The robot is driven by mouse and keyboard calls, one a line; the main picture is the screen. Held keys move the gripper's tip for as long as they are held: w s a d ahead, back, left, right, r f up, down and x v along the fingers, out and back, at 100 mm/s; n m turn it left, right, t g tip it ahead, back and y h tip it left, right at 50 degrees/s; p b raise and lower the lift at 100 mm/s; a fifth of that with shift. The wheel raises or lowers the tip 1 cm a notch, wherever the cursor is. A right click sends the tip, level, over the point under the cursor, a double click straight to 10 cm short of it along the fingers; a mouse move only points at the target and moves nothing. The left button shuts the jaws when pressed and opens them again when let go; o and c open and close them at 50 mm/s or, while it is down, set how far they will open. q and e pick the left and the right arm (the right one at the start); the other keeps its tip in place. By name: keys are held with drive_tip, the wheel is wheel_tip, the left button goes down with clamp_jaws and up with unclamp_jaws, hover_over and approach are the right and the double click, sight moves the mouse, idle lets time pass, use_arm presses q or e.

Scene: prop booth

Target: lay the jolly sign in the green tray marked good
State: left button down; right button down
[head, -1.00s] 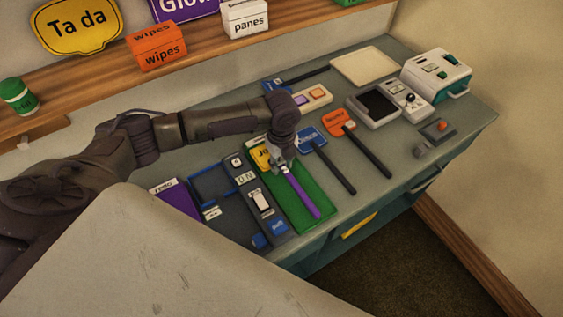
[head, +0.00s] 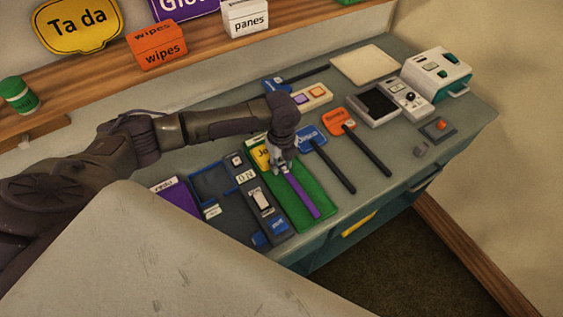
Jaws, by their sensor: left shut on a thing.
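The jolly sign has a yellow head, partly hidden by my gripper, and a purple handle (head: 301,194). It lies over the green tray (head: 296,214) on the grey-green counter, with the handle pointing toward the front edge. My left gripper (head: 282,170) reaches down from above and is shut on the sign near where the handle meets the head. I cannot tell whether the sign touches the tray floor. The tray's label is mostly hidden by my arm. My right gripper is not in view.
A blue paddle sign (head: 312,138) and an orange one (head: 341,121) lie right of the tray. A dark switch panel (head: 262,203) and a purple tray (head: 175,197) are on its left. Devices stand at the counter's right end. A wooden shelf (head: 190,58) runs behind.

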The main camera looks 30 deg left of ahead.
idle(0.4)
use_arm(q)
drive_tip(key=c, duration=0.6)
unclamp_jaws()
drive_tip(key=shift+p, duration=0.3)
wheel_tip(320, 180, up, 6)
drive_tip(key=p, duration=0.5)
drive_tip(key=shift+f+p, duration=0.1)
drive_tip(key=shift+p, duration=0.25)
drive_tip(key=shift+r+p, duration=0.9)
drive_tip(key=shift+r, duration=0.2)
drive_tip(key=shift+f, duration=0.1)
